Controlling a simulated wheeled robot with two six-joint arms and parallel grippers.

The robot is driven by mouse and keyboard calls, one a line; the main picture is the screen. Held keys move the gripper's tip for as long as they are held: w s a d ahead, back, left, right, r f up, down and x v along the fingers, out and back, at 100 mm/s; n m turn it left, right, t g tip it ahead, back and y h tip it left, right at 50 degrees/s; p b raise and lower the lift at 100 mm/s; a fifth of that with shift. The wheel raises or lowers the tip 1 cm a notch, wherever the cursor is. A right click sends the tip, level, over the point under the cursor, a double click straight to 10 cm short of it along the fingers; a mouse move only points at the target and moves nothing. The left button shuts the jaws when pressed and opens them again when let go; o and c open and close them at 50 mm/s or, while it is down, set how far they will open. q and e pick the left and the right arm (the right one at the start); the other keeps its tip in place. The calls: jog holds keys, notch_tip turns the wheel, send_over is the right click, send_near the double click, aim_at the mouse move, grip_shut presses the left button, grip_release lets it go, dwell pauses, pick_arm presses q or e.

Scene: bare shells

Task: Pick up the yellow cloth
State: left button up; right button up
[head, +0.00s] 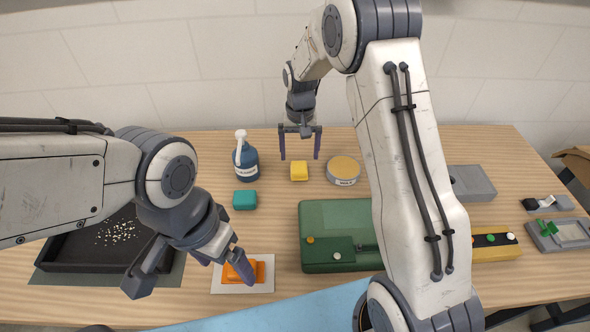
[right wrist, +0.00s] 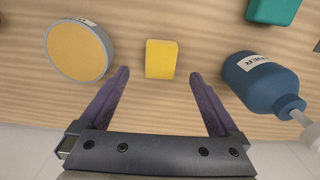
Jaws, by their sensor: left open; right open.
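The yellow cloth (head: 299,172) is a small folded, block-like pad lying on the wooden table toward the back. It also shows in the right wrist view (right wrist: 160,58), centred just beyond the fingertips. My right gripper (head: 300,156) is open and empty, pointing down, with its fingers spread wider than the cloth. It looks apart from the cloth; how high above it I cannot tell. My left gripper (head: 190,277) is open at the front left, far from the cloth, with one finger in front of an orange object (head: 254,270) on a white sheet (head: 230,284).
A blue pump bottle (head: 246,161) stands left of the cloth and a round tin (head: 343,170) right of it. A teal block (head: 245,200) lies nearer the front left. A green case (head: 318,220) is in front. A black tray (head: 70,262) sits at left.

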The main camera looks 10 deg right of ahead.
aim_at(299, 167)
notch_tip(299, 167, down, 5)
jog(key=shift+s+p, duration=0.1)
jog(key=shift+p, duration=0.6)
jog(key=shift+a+f, duration=0.1)
jog(key=shift+f, duration=0.3)
jog(key=shift+c, duration=0.3)
jog(key=c, duration=1.4)
